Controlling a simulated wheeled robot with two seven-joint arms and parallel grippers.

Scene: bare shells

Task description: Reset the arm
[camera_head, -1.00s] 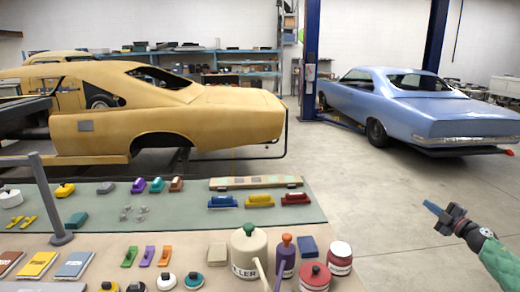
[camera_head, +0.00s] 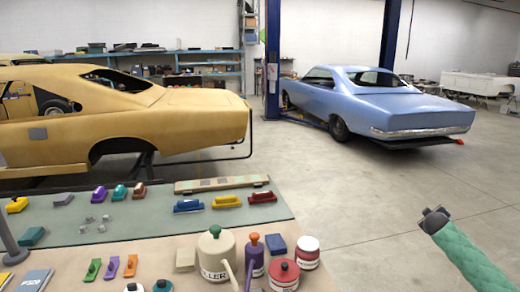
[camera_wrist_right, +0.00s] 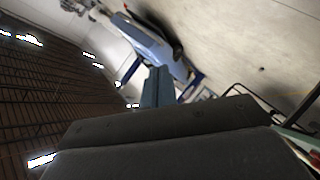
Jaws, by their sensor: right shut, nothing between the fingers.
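My right gripper (camera_head: 435,212) is at the right of the head view, at the end of a green-sleeved arm, over the open floor. It is seen almost end-on there, and its fingers are hard to make out. In the wrist view its blue fingers (camera_wrist_right: 157,88) lie together with nothing between them. It is well apart from the table and its objects. My left gripper is not in view.
A table (camera_head: 120,226) at lower left holds a cream watering can (camera_head: 214,252), a purple bottle (camera_head: 254,256), red and white jars and several small coloured blocks. A yellow car shell (camera_head: 120,110) and a blue one (camera_head: 385,104) stand behind. The floor (camera_head: 350,200) between is clear.

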